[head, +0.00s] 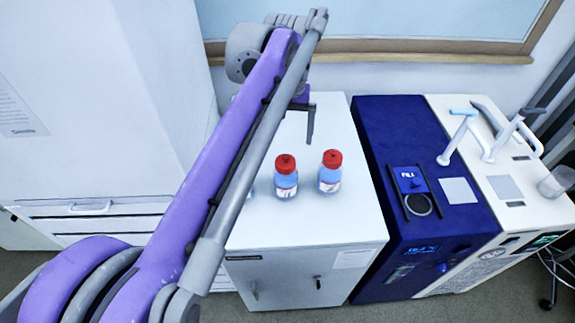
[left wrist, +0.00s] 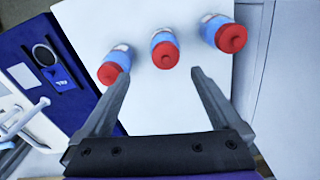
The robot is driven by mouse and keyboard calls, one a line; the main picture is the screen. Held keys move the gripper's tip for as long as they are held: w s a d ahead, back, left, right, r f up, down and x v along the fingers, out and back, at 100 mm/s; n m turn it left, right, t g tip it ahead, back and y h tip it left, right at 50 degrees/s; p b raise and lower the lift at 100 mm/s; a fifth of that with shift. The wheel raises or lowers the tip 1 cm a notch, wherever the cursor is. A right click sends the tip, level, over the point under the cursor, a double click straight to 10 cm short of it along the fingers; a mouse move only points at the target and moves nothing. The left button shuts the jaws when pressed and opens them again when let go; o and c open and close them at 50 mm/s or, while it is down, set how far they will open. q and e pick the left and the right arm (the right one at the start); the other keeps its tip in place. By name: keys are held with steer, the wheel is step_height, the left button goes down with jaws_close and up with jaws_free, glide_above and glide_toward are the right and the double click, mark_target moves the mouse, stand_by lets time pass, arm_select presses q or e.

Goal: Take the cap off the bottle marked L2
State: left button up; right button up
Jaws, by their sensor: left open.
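Three blue bottles with red caps stand upright on a white cabinet top (head: 335,225). The head view shows the right bottle (head: 329,185) and the middle bottle (head: 286,188); my left arm covers nearly all of the third. The left wrist view shows all three: left bottle (left wrist: 118,57), middle bottle (left wrist: 163,38) and right bottle (left wrist: 213,24). All caps are on. Labels are too small to read, so I cannot tell which is L2. My left gripper (head: 308,125) is open and empty, behind and apart from the bottles; its fingers (left wrist: 160,75) also show in the wrist view.
A dark blue machine (head: 385,130) stands right of the cabinet, with a white machine (head: 520,215) carrying upright handles beyond it. A tall white cabinet (head: 100,90) stands at the left. The cabinet top is clear in front of the bottles.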

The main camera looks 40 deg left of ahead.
mark_target(285, 157)
arm_select(q)
steer(key=shift+w+a+r, duration=0.1)
steer(key=shift+a+r, duration=0.05)
steer(key=shift+a, duration=0.35)
steer(key=shift+a+f+n, duration=0.1)
steer(key=shift+f+n, duration=0.2)
step_height(285, 157, down, 10)
steer(key=shift+w+r+b, duration=0.1)
steer(key=shift+r+b, duration=0.05)
steer(key=shift+b, duration=0.2)
steer(key=c, duration=1.4)
step_height(285, 157, up, 10)
steer(key=shift+p, duration=0.35)
